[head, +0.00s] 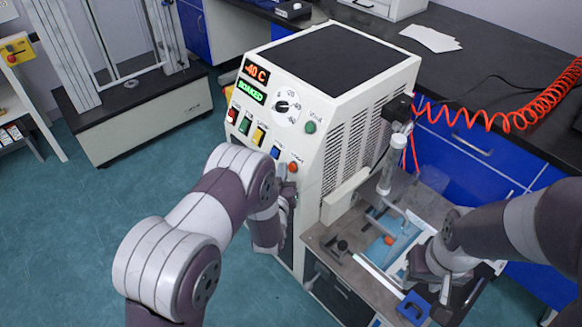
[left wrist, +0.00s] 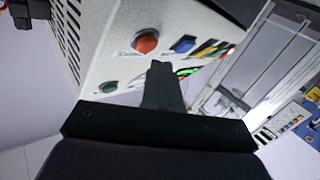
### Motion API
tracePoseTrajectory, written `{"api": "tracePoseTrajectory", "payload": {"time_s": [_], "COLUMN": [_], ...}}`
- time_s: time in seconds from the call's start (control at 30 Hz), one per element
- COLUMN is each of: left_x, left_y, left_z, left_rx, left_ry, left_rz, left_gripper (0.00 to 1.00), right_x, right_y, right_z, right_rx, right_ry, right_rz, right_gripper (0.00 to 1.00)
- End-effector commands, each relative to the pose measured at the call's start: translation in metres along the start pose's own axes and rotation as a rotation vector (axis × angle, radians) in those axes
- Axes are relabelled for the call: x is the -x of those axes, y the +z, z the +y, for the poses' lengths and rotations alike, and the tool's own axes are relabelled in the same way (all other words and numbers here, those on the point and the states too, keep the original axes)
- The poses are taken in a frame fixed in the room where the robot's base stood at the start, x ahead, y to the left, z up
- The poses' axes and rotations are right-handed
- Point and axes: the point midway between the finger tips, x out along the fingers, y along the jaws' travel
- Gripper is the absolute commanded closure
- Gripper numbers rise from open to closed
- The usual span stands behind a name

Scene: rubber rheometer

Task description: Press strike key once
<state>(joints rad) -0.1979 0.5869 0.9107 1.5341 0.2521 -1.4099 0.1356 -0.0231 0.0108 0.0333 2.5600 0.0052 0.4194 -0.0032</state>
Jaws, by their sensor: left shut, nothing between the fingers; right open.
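The white machine (head: 330,95) carries a row of coloured keys on its sloping front panel. An orange-red key (head: 293,167) is at the row's right end; it also shows in the left wrist view (left wrist: 145,42). The key labels are too small to read surely. My left gripper (head: 287,178) is shut and empty, close to this key. In the left wrist view its fingertips (left wrist: 161,66) lie just beside the orange-red key, with the blue key (left wrist: 183,45) beyond; I cannot tell whether they touch the panel. My right gripper (head: 440,292) is open, low at the right.
The displays (head: 252,84) read -40 C and SOAKED. A dial (head: 284,106) and a green button (head: 310,127) are on the panel. A clear tube (head: 389,168) stands over the side bench. A red coiled hose (head: 490,120) runs right. The floor at left is clear.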

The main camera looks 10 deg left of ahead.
Motion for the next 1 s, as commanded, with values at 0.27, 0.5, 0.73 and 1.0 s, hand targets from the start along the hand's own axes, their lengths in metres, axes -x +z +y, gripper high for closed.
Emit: {"api": "tracePoseTrajectory", "payload": {"time_s": [0.27,0.5,0.73,1.0], "left_x": [-0.0029,-0.0061,-0.0062,-0.0081], "left_y": [0.0035,0.0039,0.0043,0.0062], "left_z": [0.0018,0.0042,0.0044,0.0057], "left_rx": [0.0,0.0,0.0,0.0], "left_ry": [0.0,-0.001,0.0,0.0], "left_rz": [0.0,0.001,0.0,0.0], "left_gripper": [1.0,1.0,1.0,1.0], "right_x": [-0.0046,-0.0065,-0.0068,-0.0094], "right_y": [0.0005,0.0007,0.0008,0.0011], "right_z": [0.0,0.0,0.0,0.0], "right_rx": [0.0,0.0,0.0,0.0], "right_ry": [0.0,0.0,0.0,0.0], "right_rz": [0.0,0.0,0.0,0.0], "right_gripper": [0.57,0.57,0.57,0.57]}}
